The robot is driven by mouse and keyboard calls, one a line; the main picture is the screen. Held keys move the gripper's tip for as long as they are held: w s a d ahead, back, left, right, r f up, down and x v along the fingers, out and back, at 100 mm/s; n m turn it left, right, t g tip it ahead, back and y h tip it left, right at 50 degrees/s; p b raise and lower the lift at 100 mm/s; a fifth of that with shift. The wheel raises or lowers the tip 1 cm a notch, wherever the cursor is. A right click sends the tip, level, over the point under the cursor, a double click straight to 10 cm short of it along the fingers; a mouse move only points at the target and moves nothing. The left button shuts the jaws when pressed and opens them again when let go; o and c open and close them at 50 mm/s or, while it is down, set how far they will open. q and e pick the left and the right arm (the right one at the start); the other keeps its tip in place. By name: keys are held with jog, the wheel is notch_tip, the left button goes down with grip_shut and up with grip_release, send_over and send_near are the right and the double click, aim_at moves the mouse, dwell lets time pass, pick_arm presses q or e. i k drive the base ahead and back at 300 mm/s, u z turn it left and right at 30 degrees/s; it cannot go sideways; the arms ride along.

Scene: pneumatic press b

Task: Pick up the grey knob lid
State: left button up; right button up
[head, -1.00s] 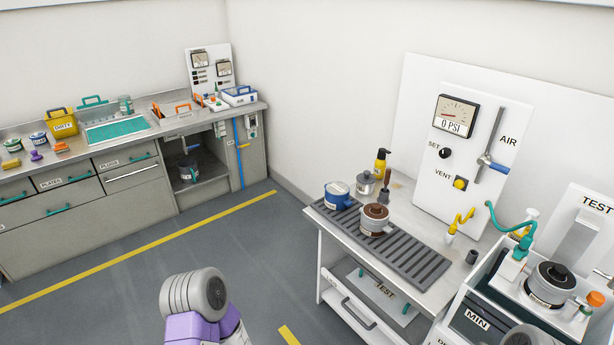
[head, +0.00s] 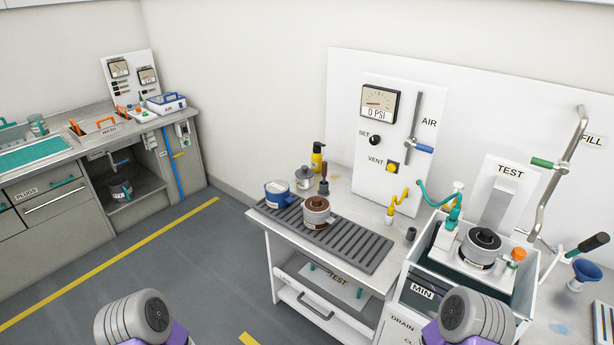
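A small grey metal piece with a knob on top (head: 305,178) stands on the bench behind the slatted rack, between a blue pot (head: 279,194) and a brown-handled tool (head: 324,184). It looks like the grey knob lid, but it is too small to tell whether it is a lid alone or a lidded pot. A pot with a brown top (head: 316,211) stands on the rack. Only grey and purple links of my two arms show at the bottom edge; both grippers are out of view.
The slatted rack (head: 345,241) runs along the bench front, its right part clear. A yellow bottle (head: 317,156) stands behind. The pressure panel (head: 400,125), yellow hose (head: 396,203) and white-walled test tank (head: 428,262) lie to the right. Open floor (head: 190,270) lies left.

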aim_at(304, 173)
jog(key=u, duration=0.4)
jog(key=k, duration=0.95)
jog(key=u, duration=1.2)
jog(key=i, duration=2.3)
jog(key=z, duration=0.75)
jog(key=i, duration=1.45)
jog(key=z, duration=1.2)
